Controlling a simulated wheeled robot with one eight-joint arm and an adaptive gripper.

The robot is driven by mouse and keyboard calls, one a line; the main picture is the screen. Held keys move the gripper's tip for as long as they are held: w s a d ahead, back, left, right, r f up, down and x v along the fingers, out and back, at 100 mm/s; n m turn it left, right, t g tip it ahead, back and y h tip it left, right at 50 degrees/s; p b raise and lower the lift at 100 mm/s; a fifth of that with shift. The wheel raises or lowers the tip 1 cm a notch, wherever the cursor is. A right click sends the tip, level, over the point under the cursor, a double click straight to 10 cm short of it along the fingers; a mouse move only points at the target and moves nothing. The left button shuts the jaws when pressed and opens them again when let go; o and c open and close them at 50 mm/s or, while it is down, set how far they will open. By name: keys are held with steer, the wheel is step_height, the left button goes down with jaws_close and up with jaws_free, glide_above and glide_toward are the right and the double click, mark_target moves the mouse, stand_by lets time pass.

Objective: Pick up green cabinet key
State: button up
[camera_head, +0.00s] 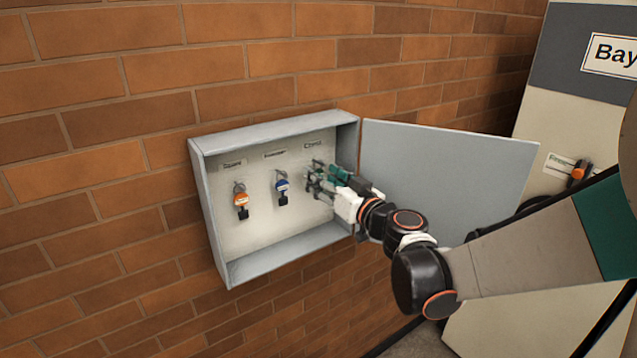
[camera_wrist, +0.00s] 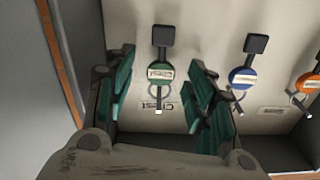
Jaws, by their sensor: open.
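The green cabinet key (camera_wrist: 160,70) hangs by a ring on the back panel of the key box, with a black square head and a green round tag. In the wrist view it lies between the two fingers of my gripper (camera_wrist: 165,98), which are open and apart from it on either side. In the head view my gripper (camera_head: 322,182) reaches into the right part of the box and hides the green key there. A label sits beside the key's hook in the wrist view.
The grey wall box (camera_head: 270,132) has its door (camera_head: 445,175) swung open to the right. An orange-tagged key (camera_head: 241,200) and a blue-tagged key (camera_head: 282,186) hang to the left. A cabinet marked "Bay" (camera_head: 560,120) stands at the right.

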steer(key=shift+w+a, duration=0.4)
steer(key=shift+w, duration=0.1)
steer(key=c, duration=1.1)
steer(key=shift+o, duration=0.2)
steer(key=shift+r, duration=0.1)
